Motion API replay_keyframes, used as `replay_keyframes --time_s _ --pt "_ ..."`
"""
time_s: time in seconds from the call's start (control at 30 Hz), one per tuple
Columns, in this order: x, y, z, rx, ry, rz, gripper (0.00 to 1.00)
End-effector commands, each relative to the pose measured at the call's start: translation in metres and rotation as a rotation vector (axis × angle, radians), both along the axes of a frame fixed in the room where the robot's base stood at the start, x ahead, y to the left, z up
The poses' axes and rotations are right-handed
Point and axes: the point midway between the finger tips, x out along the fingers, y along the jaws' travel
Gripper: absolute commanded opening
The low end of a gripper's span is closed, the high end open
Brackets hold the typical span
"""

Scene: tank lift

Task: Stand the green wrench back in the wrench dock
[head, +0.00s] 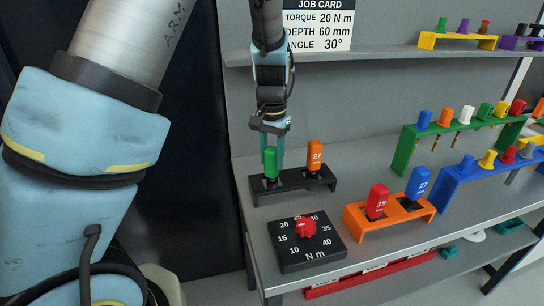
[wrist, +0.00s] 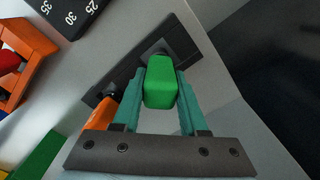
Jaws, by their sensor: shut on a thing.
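The green wrench (head: 270,162) stands upright at the left slot of the black wrench dock (head: 292,186), on the bench. My gripper (head: 272,150) comes down from above, with its teal fingers at the wrench's green handle. In the wrist view the green handle (wrist: 160,82) lies between the two fingers of my gripper (wrist: 159,95), which are shut on it. The black dock (wrist: 187,42) shows below it. Its lower end appears at the slot, but I cannot tell how deep it sits. An orange wrench (head: 315,157) marked 27 stands in the dock's right slot.
An orange rack (head: 408,222) holding a red wrench (head: 377,201) and a blue wrench (head: 418,185) stands to the right. A black torque dial (head: 306,252) with a red knob lies in front. Green (head: 411,150) and blue (head: 452,176) racks with several tools stand farther right.

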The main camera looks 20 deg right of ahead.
Motion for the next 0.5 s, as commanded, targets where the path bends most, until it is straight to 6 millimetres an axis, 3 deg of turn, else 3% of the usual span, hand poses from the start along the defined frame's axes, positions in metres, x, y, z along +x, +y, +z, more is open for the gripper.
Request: replay_keyframes --time_s 0.5 --pt "0.000 0.000 -0.016 0.000 0.000 -0.001 0.00"
